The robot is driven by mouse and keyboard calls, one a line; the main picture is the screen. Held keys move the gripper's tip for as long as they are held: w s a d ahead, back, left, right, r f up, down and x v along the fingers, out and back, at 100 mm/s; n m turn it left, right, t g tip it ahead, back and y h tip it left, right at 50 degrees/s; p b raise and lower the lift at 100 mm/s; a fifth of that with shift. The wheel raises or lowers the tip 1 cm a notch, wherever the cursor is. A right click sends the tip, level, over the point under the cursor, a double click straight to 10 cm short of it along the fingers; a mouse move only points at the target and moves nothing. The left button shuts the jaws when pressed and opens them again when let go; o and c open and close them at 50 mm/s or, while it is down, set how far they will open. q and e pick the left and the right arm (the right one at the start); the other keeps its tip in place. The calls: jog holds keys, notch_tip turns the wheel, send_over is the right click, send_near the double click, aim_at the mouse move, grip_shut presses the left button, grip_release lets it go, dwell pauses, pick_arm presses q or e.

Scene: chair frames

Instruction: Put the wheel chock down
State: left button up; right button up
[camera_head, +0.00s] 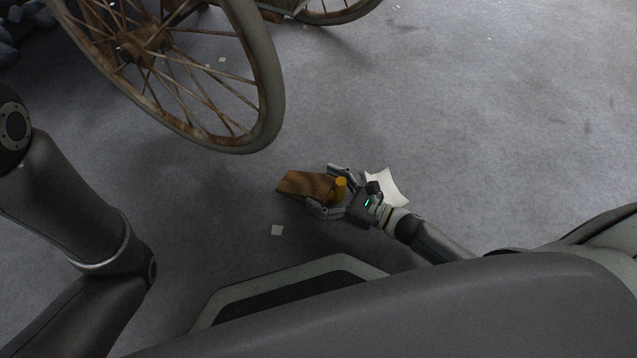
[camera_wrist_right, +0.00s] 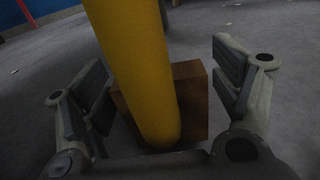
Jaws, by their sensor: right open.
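The wheel chock (camera_head: 305,185) is a brown wooden wedge with a yellow handle (camera_head: 341,187) at its near end. It appears to lie on the grey floor, below and right of the large spoked wheel (camera_head: 268,85) and apart from it. My right gripper (camera_head: 325,189) is open, with its fingers on either side of the handle end. In the right wrist view the yellow handle (camera_wrist_right: 145,75) stands between the spread fingers, with gaps on both sides. The chock's brown end face (camera_wrist_right: 192,98) shows behind it. My left arm shows at the left, but its gripper is out of view.
A second wheel (camera_head: 335,12) shows at the top. A white paper scrap (camera_head: 388,187) lies by my right wrist, and a small pale square (camera_head: 277,230) lies nearer. Dark rubble (camera_head: 15,35) is at the top left. The floor to the right is mostly clear.

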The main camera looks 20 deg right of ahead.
jog(key=p+v, duration=0.3)
jog(key=v, duration=0.6)
jog(key=shift+s+d+r+p, duration=0.15)
jog(key=shift+s+d+p, duration=0.1)
jog(key=shift+p, duration=0.15)
jog(key=shift+s+d, duration=0.25)
jog(key=shift+s, duration=0.05)
jog(key=shift+s, duration=0.1)
